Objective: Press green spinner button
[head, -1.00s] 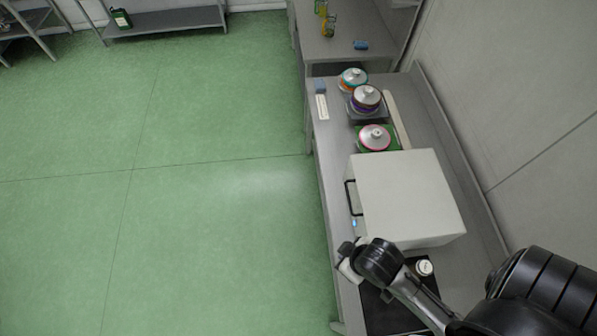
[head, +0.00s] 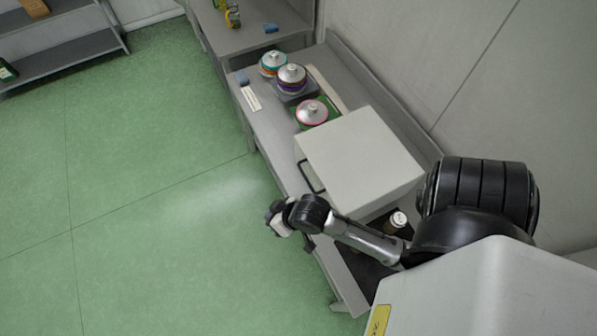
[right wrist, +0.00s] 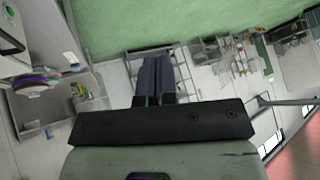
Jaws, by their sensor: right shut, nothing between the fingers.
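A white box-shaped machine (head: 360,160) with a dark handle (head: 312,178) on its front stands on the grey bench. Its front mostly faces away in the head view. In the right wrist view a pale housing (right wrist: 12,40) at the upper left edge carries a small green spot (right wrist: 9,11), which looks like a button. My right gripper (head: 277,217) is out over the floor side of the bench, in front of the machine's near end and apart from it. Its two dark fingers (right wrist: 157,75) are together and empty. My left gripper is not in view.
Lidded stacks of coloured rings stand beyond the machine: a teal one (head: 272,63), a purple one (head: 291,76) and a red-rimmed one (head: 312,112). A white-lidded jar (head: 398,219) stands on a black mat near my right arm. The green floor (head: 150,180) left is clear.

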